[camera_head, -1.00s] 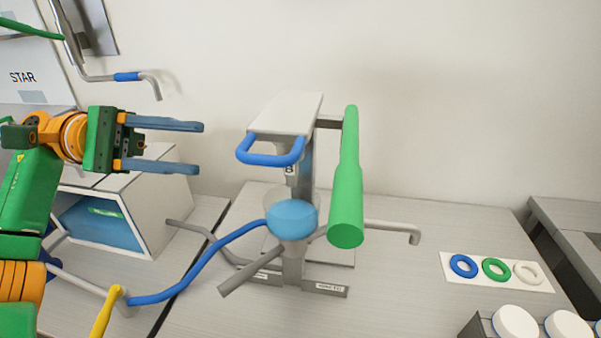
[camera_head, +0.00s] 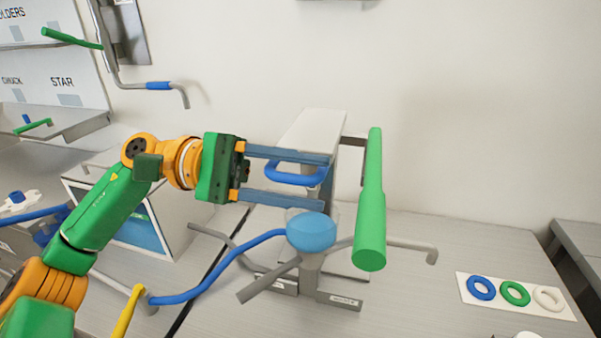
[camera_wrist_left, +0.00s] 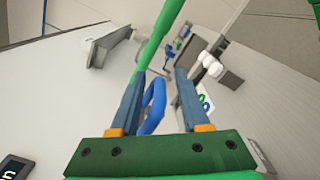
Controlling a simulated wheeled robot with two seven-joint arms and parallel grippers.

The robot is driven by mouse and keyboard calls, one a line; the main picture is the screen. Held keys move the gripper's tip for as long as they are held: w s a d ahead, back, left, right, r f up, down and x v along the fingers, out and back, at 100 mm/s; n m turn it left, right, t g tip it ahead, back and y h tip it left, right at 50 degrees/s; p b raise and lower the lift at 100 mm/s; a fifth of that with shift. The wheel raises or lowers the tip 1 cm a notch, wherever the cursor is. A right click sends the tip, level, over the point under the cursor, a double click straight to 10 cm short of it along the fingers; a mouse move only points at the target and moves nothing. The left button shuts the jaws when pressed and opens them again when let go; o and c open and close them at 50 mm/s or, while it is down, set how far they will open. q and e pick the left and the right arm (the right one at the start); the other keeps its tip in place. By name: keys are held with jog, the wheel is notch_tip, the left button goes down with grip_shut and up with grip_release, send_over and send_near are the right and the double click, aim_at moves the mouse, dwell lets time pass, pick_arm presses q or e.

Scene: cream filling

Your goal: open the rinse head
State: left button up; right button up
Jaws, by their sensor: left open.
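The rinse head is a pale grey flat-topped block (camera_head: 310,130) on a stand, with a blue loop handle (camera_head: 285,178) at its front. My left gripper (camera_head: 328,182) is open, reaching in from the left at the handle. In the head view its upper finger overlaps the handle. In the left wrist view, the handle (camera_wrist_left: 155,108) shows between the fingers, nearer the left one. I cannot tell whether they touch. The blue-topped bowl (camera_head: 311,232) is below the gripper. My right gripper is not in view.
A thick green bar (camera_head: 370,210) stands just right of the rinse head, near the fingertips. A blue hose-like handle (camera_head: 215,275) runs left from the bowl. A white strip with rings (camera_head: 515,295) lies right. A box (camera_head: 150,215) stands left.

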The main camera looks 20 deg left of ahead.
pick_arm(q)
grip_shut()
jog(key=shift+f, duration=0.15)
